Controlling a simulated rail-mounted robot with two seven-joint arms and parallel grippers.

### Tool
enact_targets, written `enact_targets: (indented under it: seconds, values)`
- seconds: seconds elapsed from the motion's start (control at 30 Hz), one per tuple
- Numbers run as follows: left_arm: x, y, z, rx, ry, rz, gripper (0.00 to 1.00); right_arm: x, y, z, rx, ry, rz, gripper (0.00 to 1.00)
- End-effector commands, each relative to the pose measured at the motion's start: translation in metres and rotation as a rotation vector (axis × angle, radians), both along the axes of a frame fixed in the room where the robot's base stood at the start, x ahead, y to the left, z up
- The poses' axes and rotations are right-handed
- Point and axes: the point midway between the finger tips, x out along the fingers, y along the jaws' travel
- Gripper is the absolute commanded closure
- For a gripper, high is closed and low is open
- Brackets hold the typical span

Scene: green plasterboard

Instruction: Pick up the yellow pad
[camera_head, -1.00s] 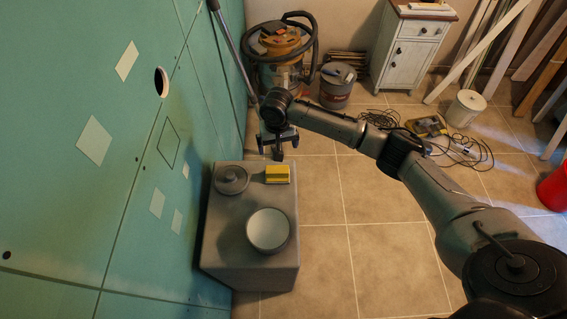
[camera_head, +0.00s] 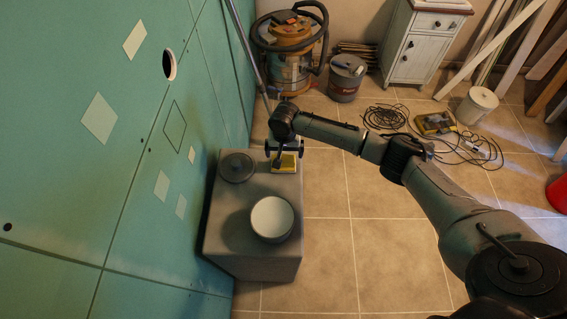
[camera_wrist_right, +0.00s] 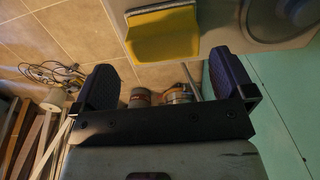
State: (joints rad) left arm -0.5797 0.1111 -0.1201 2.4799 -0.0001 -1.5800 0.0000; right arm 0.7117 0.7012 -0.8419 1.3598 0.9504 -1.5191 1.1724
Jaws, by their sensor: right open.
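The yellow pad (camera_head: 286,166) lies on top of the grey block (camera_head: 226,232), near its far right corner. In the head view my right gripper (camera_head: 284,158) hangs right over the pad and hides part of it. In the right wrist view the pad (camera_wrist_right: 163,36) shows ahead of the open fingers of my right gripper (camera_wrist_right: 166,84). Nothing is between the fingers, and the pad looks apart from them. My left gripper is in neither view.
A white round tub (camera_head: 272,217) stands on the block nearer me, and a grey round lid-like disc (camera_head: 237,166) lies left of the pad. The green board wall (camera_head: 110,190) rises close on the left. Open tiled floor (camera_head: 330,240) lies to the right.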

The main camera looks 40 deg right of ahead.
Motion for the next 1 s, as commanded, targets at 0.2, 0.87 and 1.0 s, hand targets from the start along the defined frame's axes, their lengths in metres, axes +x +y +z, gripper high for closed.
enact_targets:
  seconds: [0.2, 0.87, 1.0]
  values:
    - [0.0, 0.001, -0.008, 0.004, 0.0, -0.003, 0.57, 0.003, 0.001, -0.026, 0.0, 0.001, 0.0, 0.0]
    - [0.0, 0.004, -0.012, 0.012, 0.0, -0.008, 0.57, 0.003, 0.001, -0.051, 0.0, 0.0, 0.001, 0.11]
    - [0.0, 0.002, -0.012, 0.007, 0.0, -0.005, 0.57, 0.003, 0.001, -0.051, 0.0, 0.0, 0.001, 0.24]
